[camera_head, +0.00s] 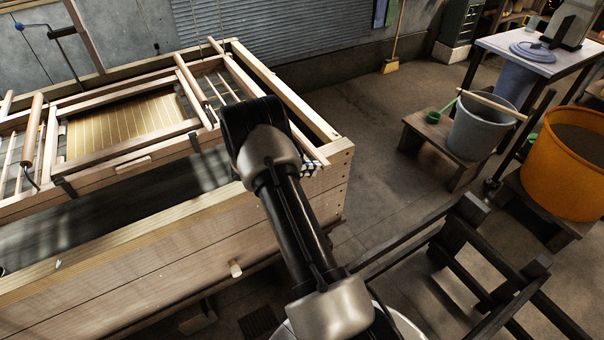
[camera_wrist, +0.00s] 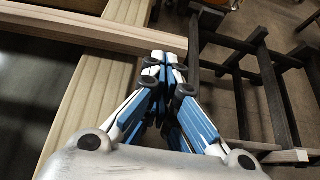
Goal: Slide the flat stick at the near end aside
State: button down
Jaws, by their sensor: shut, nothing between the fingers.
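The flat stick (camera_head: 243,78) is a pale wooden bar lying across the right end of the wooden vat. My arm hides its middle in the head view. In the wrist view the stick (camera_wrist: 100,33) runs across the top of the picture, and its end is by my fingertips. My gripper (camera_wrist: 165,64) is shut and empty, with blue and white fingers close together. In the head view my gripper (camera_head: 311,169) shows only partly, beside the stick's end at the vat's near corner. I cannot tell whether the fingers touch the stick.
The vat's rim (camera_head: 130,248) runs along the front. A framed mould with a golden screen (camera_head: 125,122) lies over the vat. A dark wooden rack (camera_head: 470,255) stands to the right. A grey bucket (camera_head: 480,130) and an orange tub (camera_head: 565,155) are farther right.

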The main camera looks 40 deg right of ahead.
aim_at(322, 161)
jog(key=d, duration=0.2)
jog(key=s+d, duration=0.1)
jog(key=d, duration=0.1)
jog(key=d+b, duration=0.1)
jog(key=d, duration=0.1)
jog(key=shift+s+d, duration=0.25)
jog(key=shift+s, duration=0.15)
jog(key=shift+d, duration=0.15)
jog(key=shift+w+a, duration=0.15)
jog(key=shift+a, duration=0.2)
jog(key=a+f+p+v, duration=0.1)
jog(key=p+v, duration=0.2)
jog(key=v, duration=1)
jog(key=shift+f, duration=0.25)
jog(key=shift+d, duration=0.1)
